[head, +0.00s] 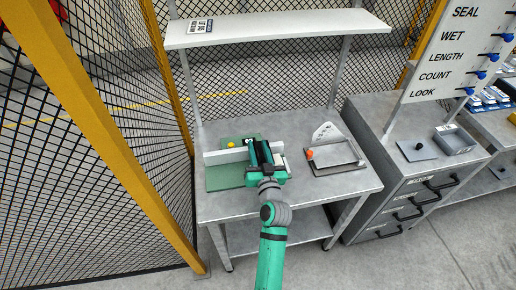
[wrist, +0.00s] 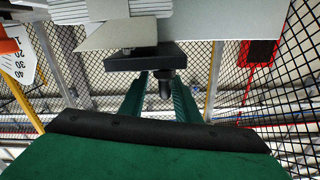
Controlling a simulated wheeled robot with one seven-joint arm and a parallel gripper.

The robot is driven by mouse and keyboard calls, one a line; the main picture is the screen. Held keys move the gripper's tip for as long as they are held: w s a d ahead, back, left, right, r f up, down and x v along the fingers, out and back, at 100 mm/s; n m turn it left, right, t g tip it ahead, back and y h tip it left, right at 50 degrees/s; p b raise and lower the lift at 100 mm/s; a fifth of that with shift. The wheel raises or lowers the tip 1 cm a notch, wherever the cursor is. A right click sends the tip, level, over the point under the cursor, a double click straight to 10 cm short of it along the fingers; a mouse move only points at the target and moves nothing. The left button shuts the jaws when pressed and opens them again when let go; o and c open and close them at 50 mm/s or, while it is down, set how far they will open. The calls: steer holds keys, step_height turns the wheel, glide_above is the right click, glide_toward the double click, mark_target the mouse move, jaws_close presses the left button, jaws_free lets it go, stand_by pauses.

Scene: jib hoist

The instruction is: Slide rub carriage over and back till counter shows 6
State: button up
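The rub fixture is a green board (head: 221,180) with a pale rail (head: 222,157) across it, on the left half of the bench. A yellow knob (head: 231,145) and a small dark panel, possibly the counter (head: 248,141), show behind the rail; no number is readable. My gripper (head: 262,152) is over the right part of the fixture and hides what lies under it. In the wrist view my gripper's fingers (wrist: 162,83) are apart, with a dark knob (wrist: 166,88) between or just beyond them. The knob hangs by a black block (wrist: 145,60), perhaps the carriage. Firm contact is not visible.
A framed tray (head: 338,166) with a red-orange knob and an upright white scale plate (head: 327,132) stands close on the right. A shelf (head: 280,27) spans above the bench. Mesh fencing with a yellow post (head: 105,125) is left; a drawer cabinet (head: 412,190) is right.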

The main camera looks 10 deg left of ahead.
steer(key=v, duration=1)
steer(key=shift+s+d, duration=0.15)
steer(key=shift+s, duration=0.25)
steer(key=n, duration=0.2)
steer(key=w+a+n, duration=0.1)
steer(key=n, duration=0.1)
steer(key=shift+n, duration=0.3)
steer(key=x, duration=1.1)
steer(key=shift+s+f, duration=0.1)
jaws_close()
